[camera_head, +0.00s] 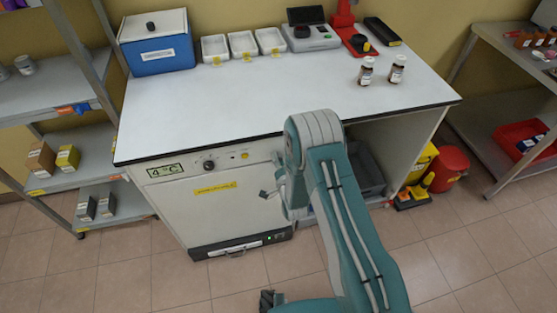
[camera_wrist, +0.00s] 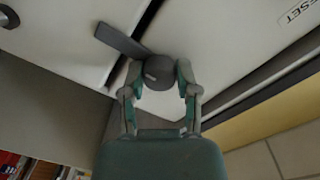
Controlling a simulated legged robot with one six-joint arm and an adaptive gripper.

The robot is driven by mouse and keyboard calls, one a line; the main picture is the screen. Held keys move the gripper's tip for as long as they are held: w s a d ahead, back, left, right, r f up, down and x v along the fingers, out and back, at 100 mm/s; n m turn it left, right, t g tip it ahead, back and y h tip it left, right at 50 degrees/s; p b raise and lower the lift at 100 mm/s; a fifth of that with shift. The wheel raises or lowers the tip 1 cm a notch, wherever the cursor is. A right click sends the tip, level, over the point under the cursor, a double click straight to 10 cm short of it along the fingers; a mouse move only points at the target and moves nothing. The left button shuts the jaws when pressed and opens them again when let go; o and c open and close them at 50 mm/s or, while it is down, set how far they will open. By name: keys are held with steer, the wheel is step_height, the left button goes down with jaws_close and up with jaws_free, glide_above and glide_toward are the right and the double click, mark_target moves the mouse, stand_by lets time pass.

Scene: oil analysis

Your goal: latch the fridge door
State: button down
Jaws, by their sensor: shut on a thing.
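The fridge (camera_head: 165,205) is built in under the left of the white counter. Its white door has a yellow label (camera_head: 215,188) and looks about flush with the frame; I cannot tell if it is fully closed. My gripper (camera_head: 268,192) is at the door's right edge. In the wrist view my gripper (camera_wrist: 158,80) has its two fingers shut on the round hub of the dark grey latch (camera_wrist: 120,40). In the head view my arm and gripper mostly hide the latch.
The counter (camera_head: 250,100) carries a blue box (camera_head: 160,50), white trays (camera_head: 243,45), instruments and two small bottles (camera_head: 366,72). An open bay with a grey bin (camera_head: 367,175) is right of the fridge. Shelves (camera_head: 60,90) stand left. The floor in front is clear.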

steer(key=shift+f, duration=0.15)
steer(key=shift+c, duration=1.8)
jaws_free()
steer(key=v, duration=1.1)
steer(key=shift+s, duration=0.4)
steer(key=shift+d, duration=0.1)
